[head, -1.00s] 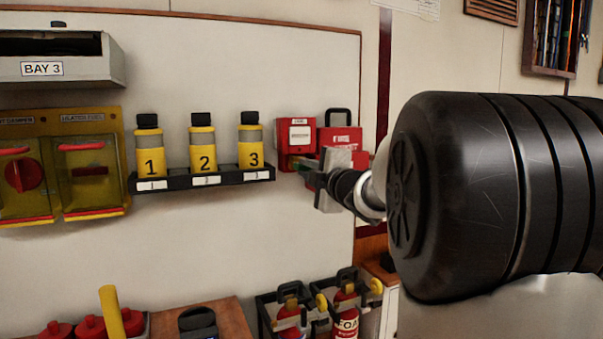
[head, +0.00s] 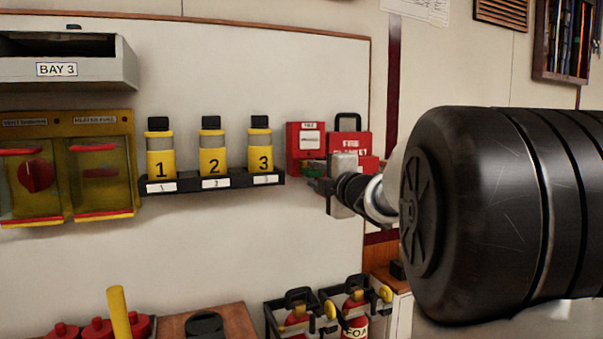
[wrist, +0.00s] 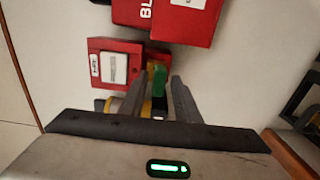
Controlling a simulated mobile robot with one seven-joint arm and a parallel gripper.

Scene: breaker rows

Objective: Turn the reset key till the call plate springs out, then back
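The call point (head: 305,145) is a small red box on the white wall panel, with a white call plate (head: 311,140) on its front. In the wrist view the box (wrist: 105,52) appears tilted, and its plate (wrist: 114,69) looks seated in the front. The green reset key (wrist: 158,74) shows between my fingertips; its green also shows under the box in the head view (head: 314,168). My gripper (wrist: 160,88) is open, one finger on each side of the key, with a narrow gap on the right. Firm contact is not visible. My arm hides part of this area in the head view.
A red fire blanket case (head: 349,146) hangs close right of the call point. A black rack (head: 215,183) with numbered yellow bottles is to the left. Red extinguishers (head: 355,312) stand below. The wall beneath the rack is clear.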

